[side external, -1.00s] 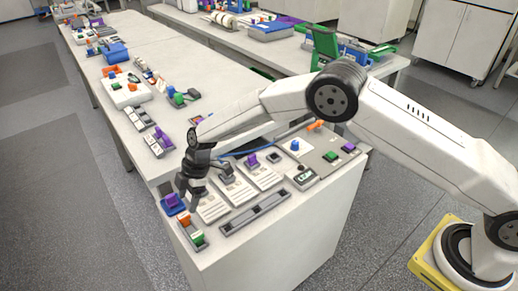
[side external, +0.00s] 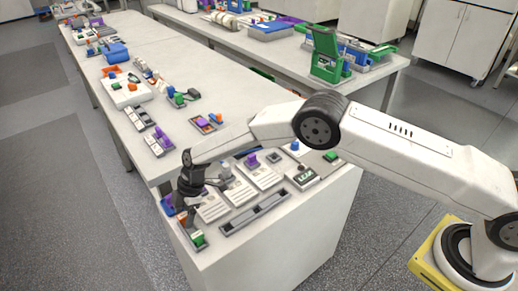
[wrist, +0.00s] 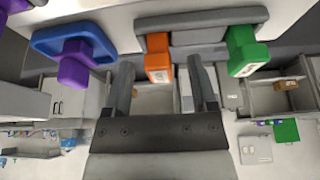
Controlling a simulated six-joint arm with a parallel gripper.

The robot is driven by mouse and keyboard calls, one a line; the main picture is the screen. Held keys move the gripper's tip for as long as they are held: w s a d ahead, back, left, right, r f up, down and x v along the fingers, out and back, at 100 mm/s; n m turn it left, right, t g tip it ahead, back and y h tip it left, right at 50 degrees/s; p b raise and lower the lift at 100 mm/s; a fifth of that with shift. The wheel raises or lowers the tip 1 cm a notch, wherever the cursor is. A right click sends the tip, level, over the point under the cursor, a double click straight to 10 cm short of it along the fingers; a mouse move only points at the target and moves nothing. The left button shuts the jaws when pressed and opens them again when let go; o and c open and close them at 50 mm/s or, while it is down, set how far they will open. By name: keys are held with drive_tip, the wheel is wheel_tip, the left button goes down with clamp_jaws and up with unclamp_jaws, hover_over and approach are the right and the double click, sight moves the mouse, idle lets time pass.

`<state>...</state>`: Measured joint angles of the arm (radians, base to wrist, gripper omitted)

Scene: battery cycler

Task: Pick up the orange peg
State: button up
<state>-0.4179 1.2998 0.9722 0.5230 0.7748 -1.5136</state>
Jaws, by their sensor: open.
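The orange peg (wrist: 157,58) stands in a grey holder (wrist: 198,18), beside a green peg (wrist: 243,50). In the wrist view it shows between the two fingers of my gripper (wrist: 160,66), somewhat nearer the left one, with gaps on both sides. My gripper is open and holds nothing. In the side external view my gripper (side external: 188,207) points down over the holder at the bench's near corner.
A blue tray (wrist: 45,42) with a purple peg (wrist: 75,68) sits close to the left of the orange peg. White slotted modules and a long grey rail (side external: 254,212) lie to the right. The bench edge is close by.

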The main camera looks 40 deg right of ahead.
drive_tip(key=shift+a+f, duration=0.15)
drive_tip(key=shift+f, duration=0.2)
idle(0.3)
clamp_jaws()
